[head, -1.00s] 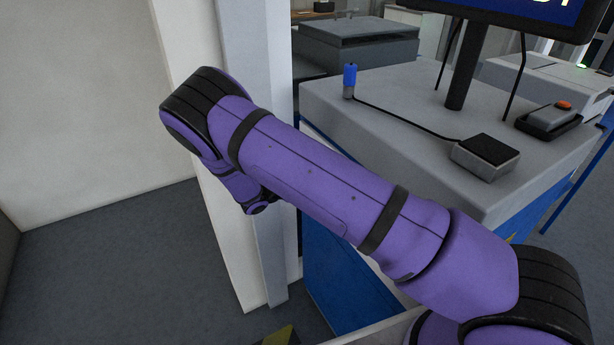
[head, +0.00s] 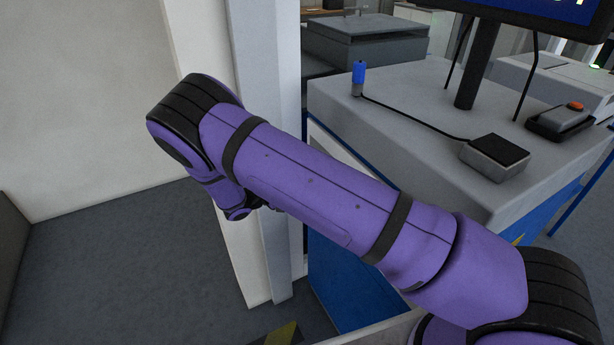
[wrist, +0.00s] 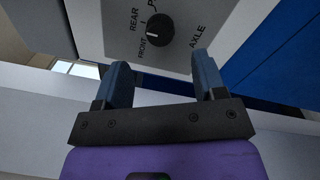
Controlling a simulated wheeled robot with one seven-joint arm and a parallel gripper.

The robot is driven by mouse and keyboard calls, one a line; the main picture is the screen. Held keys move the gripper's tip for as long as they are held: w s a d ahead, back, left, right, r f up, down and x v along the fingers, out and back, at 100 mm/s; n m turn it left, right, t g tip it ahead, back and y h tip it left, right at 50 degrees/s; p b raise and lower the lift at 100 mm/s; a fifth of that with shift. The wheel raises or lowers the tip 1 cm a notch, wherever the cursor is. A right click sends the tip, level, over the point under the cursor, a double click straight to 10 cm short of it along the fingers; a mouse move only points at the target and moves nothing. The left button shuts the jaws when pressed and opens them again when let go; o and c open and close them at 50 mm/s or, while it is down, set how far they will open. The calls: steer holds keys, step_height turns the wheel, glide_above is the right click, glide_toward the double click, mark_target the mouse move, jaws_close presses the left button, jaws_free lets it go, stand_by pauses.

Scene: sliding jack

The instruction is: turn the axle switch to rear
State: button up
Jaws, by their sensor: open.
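The axle switch (wrist: 160,31) is a round black knob with a pale pointer line on a light grey panel (wrist: 99,27), at the top of the wrist view. The words FRONT, REAR and AXLE are printed around it, with another label cut off by the top edge. The pointer line lies toward the FRONT label. My gripper (wrist: 164,72) is open and empty, its two blue fingers below the knob in the picture and apart from it. In the head view the switch and my gripper are hidden; only my purple arm shows.
A grey-topped blue cabinet (head: 415,110) stands to the right of my arm. On it are a blue-capped cylinder (head: 359,74), a cabled box (head: 495,157), a red-button box (head: 560,121) and a monitor (head: 575,12). A white wall (head: 90,100) and pillar stand left; floor is clear there.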

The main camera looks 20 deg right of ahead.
steer(key=shift+v, duration=1.95)
